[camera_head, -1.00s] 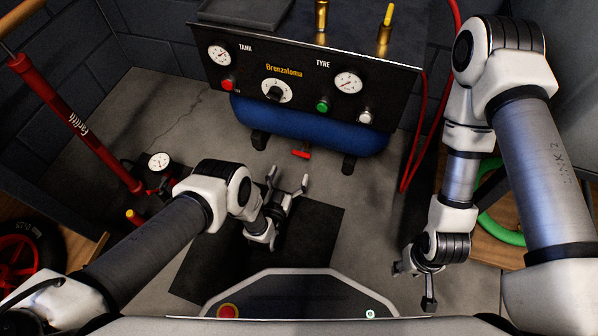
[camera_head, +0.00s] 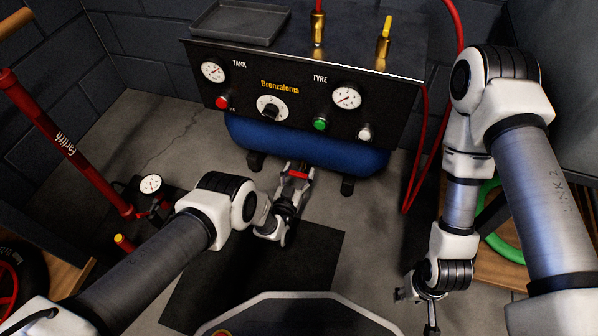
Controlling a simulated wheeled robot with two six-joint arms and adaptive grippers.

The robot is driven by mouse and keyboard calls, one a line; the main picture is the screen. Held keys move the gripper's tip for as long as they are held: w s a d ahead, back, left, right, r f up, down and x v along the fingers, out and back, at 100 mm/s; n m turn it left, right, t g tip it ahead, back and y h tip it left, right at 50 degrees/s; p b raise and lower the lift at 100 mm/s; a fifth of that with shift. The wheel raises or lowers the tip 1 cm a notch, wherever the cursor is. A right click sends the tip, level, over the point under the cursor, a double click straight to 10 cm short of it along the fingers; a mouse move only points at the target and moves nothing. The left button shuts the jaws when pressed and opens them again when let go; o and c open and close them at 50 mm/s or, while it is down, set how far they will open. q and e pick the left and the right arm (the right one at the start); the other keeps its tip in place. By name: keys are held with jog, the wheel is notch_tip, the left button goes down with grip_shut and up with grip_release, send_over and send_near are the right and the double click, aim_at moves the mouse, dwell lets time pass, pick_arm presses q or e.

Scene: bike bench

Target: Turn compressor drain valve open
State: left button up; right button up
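The compressor's drain valve has a small red handle (camera_head: 298,174) low under the blue tank (camera_head: 310,146). My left gripper (camera_head: 298,172) reaches up to it from the front, with its fingertips around the red handle. Dark finger parts cover the handle's surroundings, and I cannot tell whether the fingers are closed on it or just beside it. The valve body is hidden. My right gripper (camera_head: 417,306) hangs at the lower right, away from the compressor, with its fingers apart and empty.
The compressor panel (camera_head: 240,94) with gauges, a knob and buttons overhangs the tank. Black feet (camera_head: 347,185) stand either side of the valve. A red hose (camera_head: 417,165) hangs at right. A red pump (camera_head: 65,145) stands at left. A dark mat (camera_head: 210,285) lies on the floor.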

pick_arm(q)
jog(key=shift+s, duration=0.15)
jog(key=shift+a+n, duration=0.1)
jog(key=shift+n, duration=0.2)
jog(key=shift+s+f+n, duration=0.1)
jog(key=shift+s+n, duration=0.05)
jog(key=shift+n, duration=0.25)
jog(key=n, duration=0.5)
jog(key=shift+a+f, duration=0.1)
jog(key=shift+a, duration=0.05)
jog(key=n, duration=0.5)
jog(key=shift+f, duration=0.1)
jog(key=n, duration=0.5)
